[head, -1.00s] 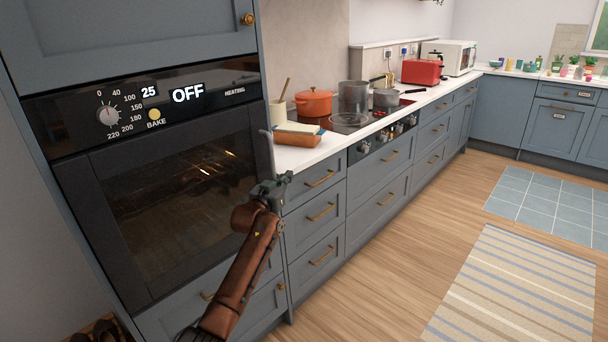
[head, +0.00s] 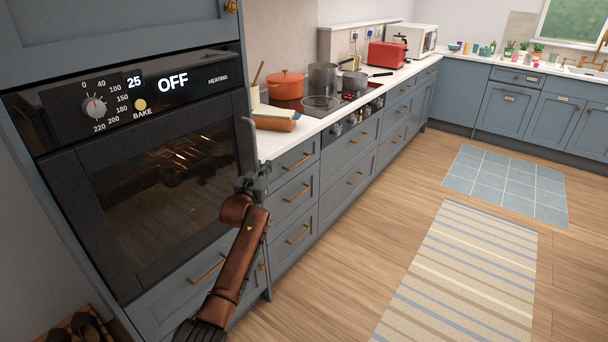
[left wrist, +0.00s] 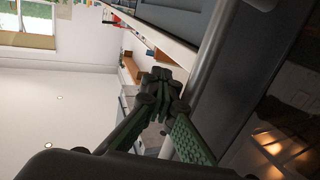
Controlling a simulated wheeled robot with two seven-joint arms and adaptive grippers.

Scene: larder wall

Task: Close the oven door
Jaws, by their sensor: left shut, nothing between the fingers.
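The oven door (head: 165,205) has a black frame and dark glass, with a lit rack visible inside. In the head view it looks flush, or nearly flush, with the tall blue cabinet; a small gap cannot be ruled out. A grey upright handle (head: 246,146) stands at its right edge. My left gripper (head: 256,178) is shut and empty, beside the lower part of this handle. In the left wrist view the green-padded fingers (left wrist: 162,86) come together next to the grey handle bar (left wrist: 215,50); contact is unclear. My right gripper is not in view.
The control panel (head: 150,97) above the door reads OFF. A white counter (head: 300,133) with an orange pot (head: 285,85) and a loaf-like item (head: 274,121) runs off to the right. Drawers with brass handles lie below. The wooden floor (head: 340,262) and striped rug (head: 465,275) are clear.

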